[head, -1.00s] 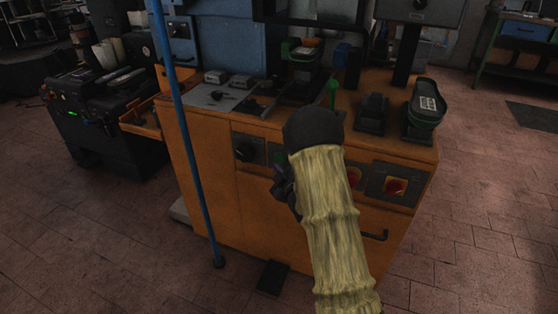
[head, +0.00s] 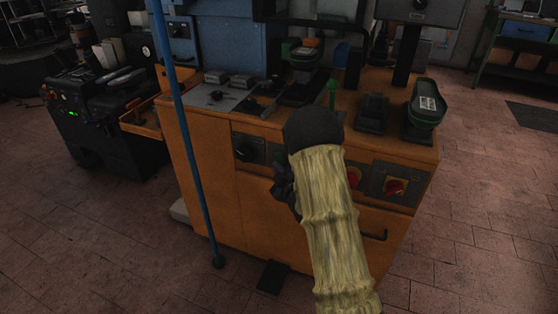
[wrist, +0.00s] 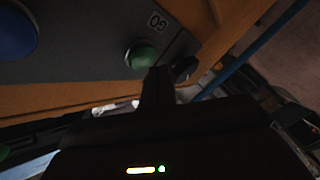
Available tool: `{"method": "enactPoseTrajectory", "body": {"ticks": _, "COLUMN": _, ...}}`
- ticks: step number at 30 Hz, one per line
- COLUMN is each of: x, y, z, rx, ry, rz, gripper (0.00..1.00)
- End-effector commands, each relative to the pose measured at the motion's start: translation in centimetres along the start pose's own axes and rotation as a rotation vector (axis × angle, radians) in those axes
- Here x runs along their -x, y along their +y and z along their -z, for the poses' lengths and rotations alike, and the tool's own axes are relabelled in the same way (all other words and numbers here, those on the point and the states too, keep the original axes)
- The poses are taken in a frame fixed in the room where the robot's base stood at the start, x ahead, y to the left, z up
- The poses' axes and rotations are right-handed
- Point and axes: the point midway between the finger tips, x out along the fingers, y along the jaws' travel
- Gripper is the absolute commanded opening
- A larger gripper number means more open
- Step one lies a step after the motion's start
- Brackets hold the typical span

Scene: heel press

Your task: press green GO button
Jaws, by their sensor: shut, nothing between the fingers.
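In the head view my arm, in a yellowish sleeve, reaches to the front of the orange machine (head: 208,180).
A blue button (wrist: 15,30) sits on the same panel. On the machine front are a black knob (head: 243,150) and a red switch (head: 395,187). A blue pole (head: 188,150) stands left of my arm. Floor is open at the right.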

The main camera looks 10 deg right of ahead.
Motion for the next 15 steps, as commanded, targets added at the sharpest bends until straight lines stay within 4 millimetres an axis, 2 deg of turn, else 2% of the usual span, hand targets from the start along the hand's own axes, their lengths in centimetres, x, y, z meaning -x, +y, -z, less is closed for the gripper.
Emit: {"method": "enactPoseTrajectory", "body": {"ticks": 15, "x": -0.60, "y": 0.45, "z": -0.36, "rx": 0.000, "ry": 0.000, "rz": -0.001, "gripper": 0.00}}
